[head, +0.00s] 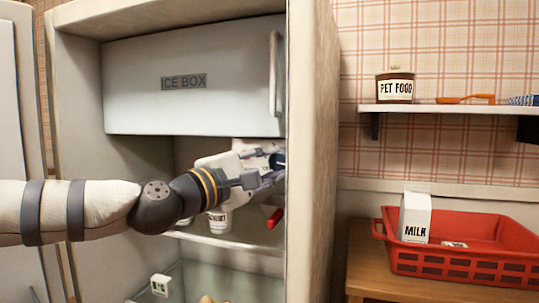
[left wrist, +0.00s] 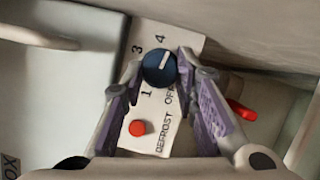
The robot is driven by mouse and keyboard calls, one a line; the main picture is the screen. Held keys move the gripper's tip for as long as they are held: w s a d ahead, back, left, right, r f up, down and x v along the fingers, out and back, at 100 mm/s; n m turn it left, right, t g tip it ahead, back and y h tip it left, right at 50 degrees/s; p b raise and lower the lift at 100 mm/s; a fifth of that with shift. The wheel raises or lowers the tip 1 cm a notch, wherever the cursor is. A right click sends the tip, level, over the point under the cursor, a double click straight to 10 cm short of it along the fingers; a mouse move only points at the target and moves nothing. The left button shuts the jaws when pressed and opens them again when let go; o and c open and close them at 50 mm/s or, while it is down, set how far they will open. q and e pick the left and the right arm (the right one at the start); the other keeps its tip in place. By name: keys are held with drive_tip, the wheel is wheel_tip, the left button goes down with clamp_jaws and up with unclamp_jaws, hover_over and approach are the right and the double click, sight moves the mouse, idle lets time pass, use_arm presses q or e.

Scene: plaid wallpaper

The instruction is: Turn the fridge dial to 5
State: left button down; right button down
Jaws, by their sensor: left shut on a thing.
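The fridge dial (left wrist: 158,70) is a dark blue knob with a white pointer mark, set on a white panel (left wrist: 150,112) printed with 1, 3, 4, OFF and DEFROST. The mark points up, slightly right of the 4. No 5 shows; the panel right of the 4 is partly covered by a finger. My left gripper (left wrist: 160,69) has one purple-padded finger on each side of the dial and is shut on it. In the head view, my left gripper (head: 273,163) is inside the fridge at its right wall, with the dial (head: 278,160) partly visible.
The ice box (head: 190,85) is just above my left arm. A red button (left wrist: 138,128) sits by DEFROST. A red object (head: 275,217) lies below the gripper, and a white cup (head: 220,221) stands on the glass shelf. A red basket (head: 465,265) is outside, right.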

use_arm(q)
drive_tip(key=m+p, duration=0.1)
drive_tip(key=r+m+g+p, duration=0.1)
drive_tip(key=m, duration=0.1)
drive_tip(key=shift+s+y, duration=0.1)
drive_tip(key=shift+y, duration=0.2)
drive_tip(key=shift+f+m+y+p, duration=0.1)
drive_tip(key=shift+m+y+p, duration=0.25)
drive_tip(key=shift+m, duration=0.25)
drive_tip(key=shift+f+m+g, duration=0.1)
drive_tip(key=shift+m+g, duration=0.2)
use_arm(e)
drive_tip(key=shift+t, duration=0.7)
drive_tip(key=w+r, duration=0.3)
drive_tip(key=r, duration=0.1)
drive_tip(key=shift+w, duration=0.4)
use_arm(q)
drive_tip(key=shift+f, duration=0.1)
drive_tip(key=c, duration=1.5)
unclamp_jaws()
drive_tip(key=shift+c, duration=0.2)
drive_tip(key=shift+a, duration=0.1)
drive_tip(key=v, duration=1.1)
drive_tip(key=shift+s+a, duration=0.25)
drive_tip(key=shift+s, duration=0.05)
